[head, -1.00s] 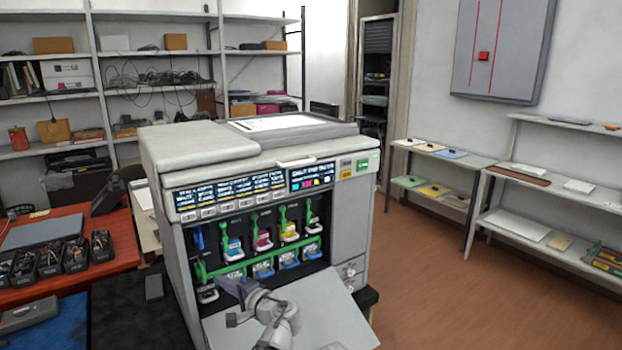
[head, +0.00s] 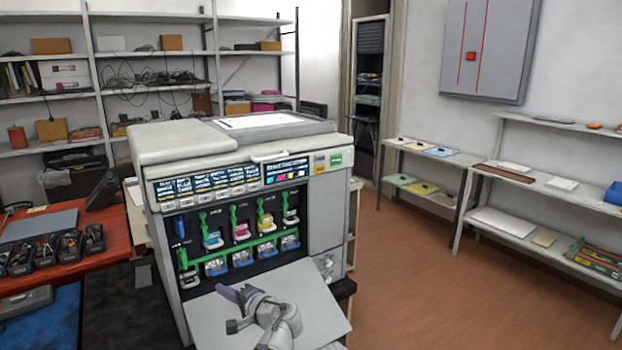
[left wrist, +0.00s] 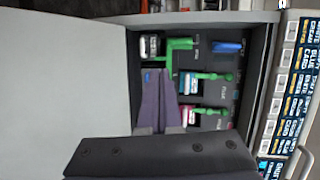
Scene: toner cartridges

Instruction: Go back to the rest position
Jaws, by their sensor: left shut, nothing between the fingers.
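The grey-white printer (head: 240,190) stands in the middle of the head view with its front door (head: 305,295) folded down. Inside the bay are toner slots with green levers, including a cyan cartridge (head: 213,238), a magenta one (head: 242,231) and a yellow one (head: 266,222). My left gripper (head: 222,290) is over the lowered door, apart from the cartridges. In the left wrist view its purple fingers (left wrist: 158,76) are together with nothing between them, and the bay lies beyond them. My right gripper is not in view.
A red-topped table (head: 115,232) with several black bins (head: 70,248) stands at the left. Low shelves (head: 480,178) line the right wall. The brown floor (head: 430,270) between printer and shelves is clear.

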